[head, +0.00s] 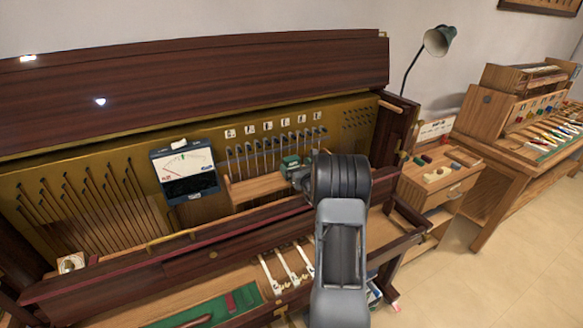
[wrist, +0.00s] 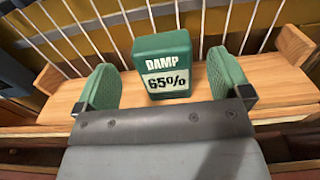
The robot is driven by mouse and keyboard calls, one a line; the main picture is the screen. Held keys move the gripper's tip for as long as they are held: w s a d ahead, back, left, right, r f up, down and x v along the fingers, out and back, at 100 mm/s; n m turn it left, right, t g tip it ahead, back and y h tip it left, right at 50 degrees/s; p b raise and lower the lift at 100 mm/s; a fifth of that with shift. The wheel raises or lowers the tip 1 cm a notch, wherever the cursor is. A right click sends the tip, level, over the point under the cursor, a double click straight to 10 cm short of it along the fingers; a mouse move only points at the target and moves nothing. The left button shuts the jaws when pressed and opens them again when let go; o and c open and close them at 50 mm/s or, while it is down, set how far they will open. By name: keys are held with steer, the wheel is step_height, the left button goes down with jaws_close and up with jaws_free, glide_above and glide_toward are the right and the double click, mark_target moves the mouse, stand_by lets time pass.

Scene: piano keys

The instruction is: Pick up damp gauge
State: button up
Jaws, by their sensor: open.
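The damp gauge (wrist: 163,65) is a small green block with a white label reading "DAMP 65%". It stands upright on a wooden shelf (wrist: 55,101) in the wrist view. My gripper (wrist: 165,85) is open, with one green-padded finger on each side of the gauge. There is a gap between each finger and the gauge, so neither finger touches it. In the head view the gauge (head: 289,163) shows as a small green shape just left of my gripper, partly hidden by my wrist.
Metal rods rise behind the gauge. Wooden end blocks (wrist: 295,45) bound the shelf. A dial meter (head: 185,172) stands left of the shelf. A dark red rail (head: 150,262) runs in front. A side cabinet (head: 437,180) and workbench stand at right.

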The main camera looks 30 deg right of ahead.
mark_target(294, 162)
steer(key=shift+w+d+r+p, duration=0.1)
steer(key=shift+w+p, duration=0.15)
steer(key=shift+w, duration=0.5)
steer(key=shift+w+d+f+p, duration=0.1)
steer(key=shift+w+d+p, duration=0.1)
steer(key=shift+w, duration=0.5)
steer(key=shift+w+d+r+p, duration=0.1)
steer(key=shift+w+p, duration=0.15)
steer(key=shift+w, duration=0.5)
steer(key=shift+c, duration=0.3)
steer(key=c, duration=1)
steer(key=shift+r, duration=0.1)
